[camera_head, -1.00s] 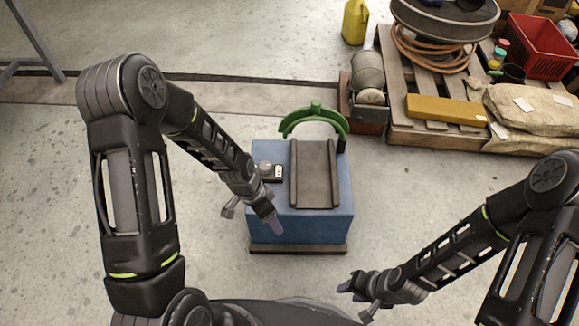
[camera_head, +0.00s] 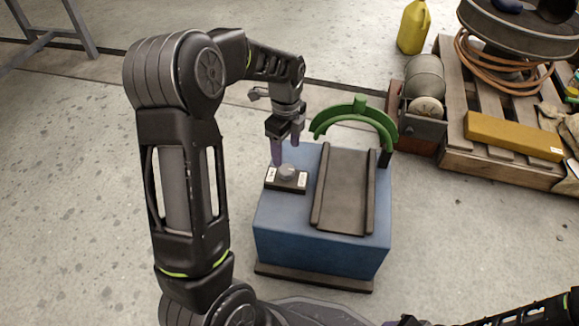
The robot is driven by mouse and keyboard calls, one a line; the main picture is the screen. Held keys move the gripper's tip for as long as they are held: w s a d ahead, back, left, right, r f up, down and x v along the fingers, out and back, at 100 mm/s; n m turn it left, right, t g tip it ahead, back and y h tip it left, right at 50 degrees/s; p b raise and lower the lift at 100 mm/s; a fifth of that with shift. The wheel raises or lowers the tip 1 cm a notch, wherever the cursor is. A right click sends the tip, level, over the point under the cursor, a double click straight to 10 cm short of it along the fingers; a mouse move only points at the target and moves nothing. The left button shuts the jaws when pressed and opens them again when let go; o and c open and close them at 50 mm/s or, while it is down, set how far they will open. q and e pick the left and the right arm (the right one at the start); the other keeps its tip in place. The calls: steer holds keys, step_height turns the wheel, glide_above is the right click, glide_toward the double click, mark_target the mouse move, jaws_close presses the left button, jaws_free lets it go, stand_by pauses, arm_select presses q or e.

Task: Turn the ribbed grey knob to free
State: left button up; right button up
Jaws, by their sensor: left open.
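The ribbed grey knob (camera_head: 287,171) sits on a small dark plate (camera_head: 285,187) with two white labels, at the back left of the blue box (camera_head: 320,241). The label lettering is too small to read. My left gripper (camera_head: 285,158) points down right at the knob, its two purple fingertips apart. One finger is at the knob's left and the other is behind it; I cannot tell whether they touch it. Of my right arm only a part shows at the bottom right edge, and its gripper is not clearly visible.
A dark grooved cradle (camera_head: 345,190) lies on the box right of the knob, with a green arch (camera_head: 355,118) behind it. A motor-like machine (camera_head: 423,100) and a wooden pallet (camera_head: 490,150) with goods stand at the back right.

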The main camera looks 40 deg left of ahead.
mark_target(287, 169)
arm_select(q)
step_height(287, 169, down, 8)
steer(key=b, duration=0.3)
steer(key=shift+b, duration=0.4)
steer(key=shift+c, duration=0.3)
steer(key=shift+r, duration=0.1)
steer(key=c, duration=1.3)
steer(key=shift+p, duration=0.3)
